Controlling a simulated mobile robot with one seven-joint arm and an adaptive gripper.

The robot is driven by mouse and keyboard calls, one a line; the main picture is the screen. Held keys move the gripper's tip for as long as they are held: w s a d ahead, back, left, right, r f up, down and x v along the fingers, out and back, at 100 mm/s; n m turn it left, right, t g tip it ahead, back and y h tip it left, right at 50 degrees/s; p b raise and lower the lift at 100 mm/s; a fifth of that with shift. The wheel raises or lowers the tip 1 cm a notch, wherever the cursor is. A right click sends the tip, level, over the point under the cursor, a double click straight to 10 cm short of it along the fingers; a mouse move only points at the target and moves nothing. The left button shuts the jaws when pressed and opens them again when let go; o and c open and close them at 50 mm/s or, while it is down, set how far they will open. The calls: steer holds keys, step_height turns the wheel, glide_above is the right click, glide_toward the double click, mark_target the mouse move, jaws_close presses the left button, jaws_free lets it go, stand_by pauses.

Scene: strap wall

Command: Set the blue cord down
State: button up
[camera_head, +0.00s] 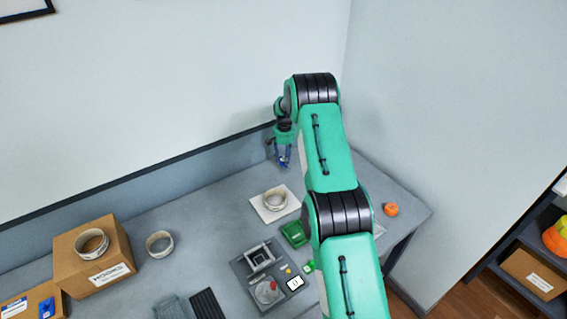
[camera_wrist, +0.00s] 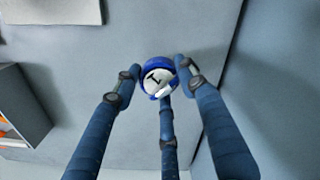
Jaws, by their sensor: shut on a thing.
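The blue cord (camera_wrist: 158,66) is a small round coil with a white middle that has dark marks. My gripper (camera_wrist: 160,78) has dark blue jointed fingers, and their tips are closed around the coil in the wrist view. In the head view my gripper (camera_head: 283,160) points down near the back wall at the far end of the grey table (camera_head: 215,215). The cord is too small there to tell from the blue fingers. I cannot tell whether the cord touches the table.
A white pad (camera_head: 267,212) with a tape roll (camera_head: 275,200) lies nearest my gripper. A green container (camera_head: 294,233), a grey tray (camera_head: 243,270), a cardboard box (camera_head: 78,265) and an orange object (camera_head: 391,209) stand farther off. The back wall and right wall are close.

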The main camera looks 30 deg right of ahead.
mark_target(283, 161)
steer(key=shift+w+d+f, duration=0.1)
steer(key=shift+w+d, duration=0.1)
steer(key=shift+w, duration=0.25)
steer(key=shift+w+d, duration=0.2)
steer(key=shift+w, duration=0.25)
steer(key=shift+f, duration=1.75)
steer(key=shift+f, duration=0.2)
steer(key=o, duration=1.2)
steer(key=shift+r, duration=0.15)
step_height(283, 161, up, 12)
steer(key=shift+r, duration=0.1)
